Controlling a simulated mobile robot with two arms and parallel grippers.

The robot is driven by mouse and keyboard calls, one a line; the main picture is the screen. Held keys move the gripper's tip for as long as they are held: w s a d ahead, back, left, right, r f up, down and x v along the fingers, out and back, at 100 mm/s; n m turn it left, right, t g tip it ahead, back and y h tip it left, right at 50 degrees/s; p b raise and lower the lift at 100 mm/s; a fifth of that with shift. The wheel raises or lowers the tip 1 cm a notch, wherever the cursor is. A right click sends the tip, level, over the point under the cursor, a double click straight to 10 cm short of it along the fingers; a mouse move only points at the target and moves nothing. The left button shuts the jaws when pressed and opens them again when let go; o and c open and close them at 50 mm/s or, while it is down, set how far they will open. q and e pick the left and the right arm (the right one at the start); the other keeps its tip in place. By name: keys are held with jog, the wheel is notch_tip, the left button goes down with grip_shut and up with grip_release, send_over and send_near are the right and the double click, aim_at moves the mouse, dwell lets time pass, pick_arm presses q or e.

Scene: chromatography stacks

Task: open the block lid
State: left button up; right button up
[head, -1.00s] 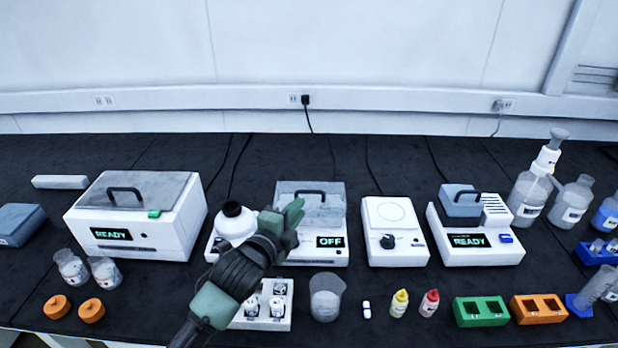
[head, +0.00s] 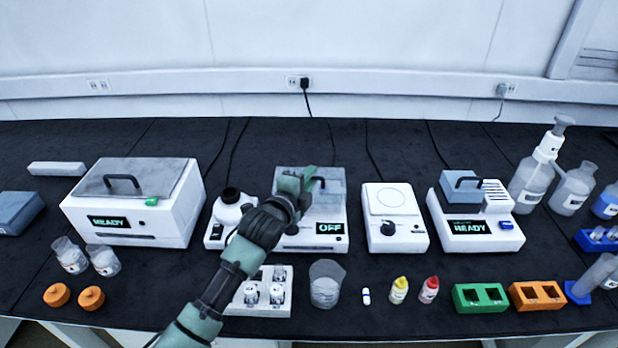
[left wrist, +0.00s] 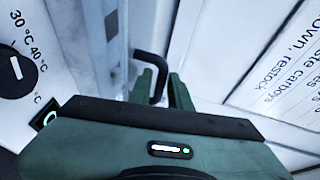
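The middle instrument, with an OFF display (head: 330,228), has a translucent grey lid (head: 335,200) with a black handle (head: 319,181). The lid looks closed. My left gripper (head: 296,180) is at the left end of this handle, over the lid. In the left wrist view its green fingers (left wrist: 166,88) stand on either side of the black handle (left wrist: 151,59); I cannot tell whether they grip it. My right gripper is not in view.
A white vial rack (head: 262,303) and a beaker (head: 326,284) stand in front. A white dial instrument (head: 394,225) is to the right. A large READY box (head: 130,205) stands on the left. The dark bench behind is mostly clear.

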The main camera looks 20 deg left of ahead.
pick_arm(q)
grip_shut()
jog(key=shift+f, duration=0.1)
dwell(1.2)
